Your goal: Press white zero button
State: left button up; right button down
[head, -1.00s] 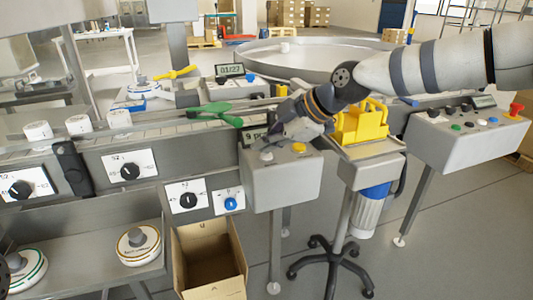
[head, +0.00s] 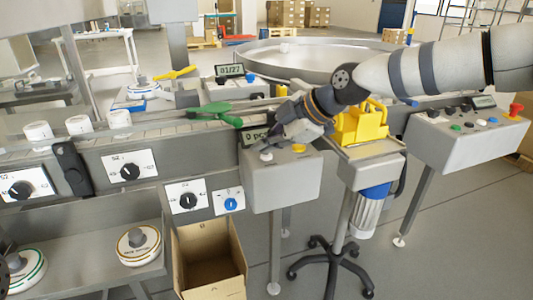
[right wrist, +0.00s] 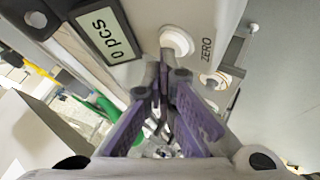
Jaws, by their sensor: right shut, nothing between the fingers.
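The white zero button (head: 267,156) sits on the top of a grey control box (head: 282,185) in the head view. In the right wrist view it is the round white button (right wrist: 176,42) beside the word ZERO. My right gripper (right wrist: 164,68) is shut and empty. Its purple-padded fingers point at the button, with the tips just below it in that view; I cannot tell whether they touch it. In the head view my right gripper (head: 272,143) comes down over the box from the right. The display (right wrist: 108,35) reads 0 pcs. My left gripper is not in view.
A yellow button (head: 299,148) is on the same box. A yellow holder (head: 362,124) stands right of it. A green paddle (head: 215,113) lies behind. An open cardboard box (head: 210,262) is below, and another button panel (head: 465,140) is at the right.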

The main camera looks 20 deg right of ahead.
aim_at(266, 156)
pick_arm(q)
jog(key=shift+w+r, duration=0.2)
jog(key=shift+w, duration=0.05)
pick_arm(e)
jog(key=shift+r, duration=0.75)
jog(key=shift+r+p, duration=0.6)
jog(key=shift+r, duration=1.95)
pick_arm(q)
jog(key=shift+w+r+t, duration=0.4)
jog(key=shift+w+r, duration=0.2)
pick_arm(e)
jog(key=shift+f, duration=0.1)
